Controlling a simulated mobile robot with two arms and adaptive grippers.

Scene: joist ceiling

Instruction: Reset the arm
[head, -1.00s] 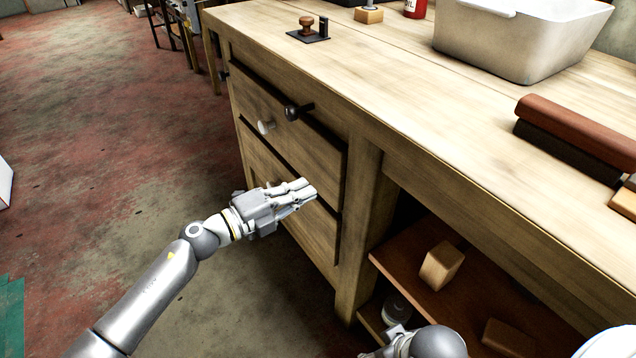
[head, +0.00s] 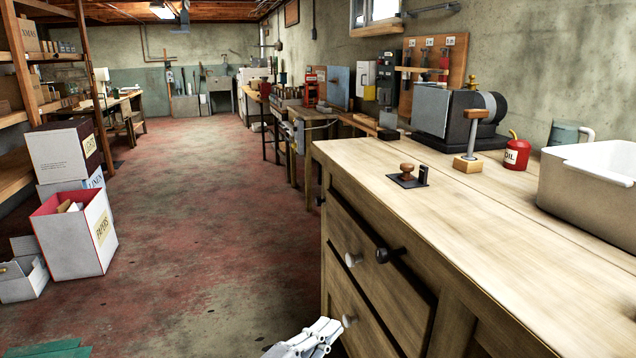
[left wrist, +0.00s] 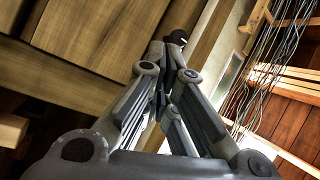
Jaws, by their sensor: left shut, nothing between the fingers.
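My left gripper (head: 318,334) shows at the bottom edge of the head view, with its fingers closed together and empty. It is in front of the wooden workbench's drawers, just below and left of the lower drawer's pale knob (head: 349,320). In the left wrist view its closed fingers (left wrist: 168,88) fill the middle, with wooden drawer fronts (left wrist: 95,45) behind at the upper left. The left arm behind the gripper is cut off in the head view. My right gripper is not in view.
The wooden bench (head: 440,215) fills the right, with black (head: 390,254) and pale (head: 352,259) knobs protruding from its upper drawer. A white tub (head: 590,200) and a red oil can (head: 516,153) stand on top. Boxes (head: 75,240) stand at left. The aisle floor (head: 200,200) is clear.

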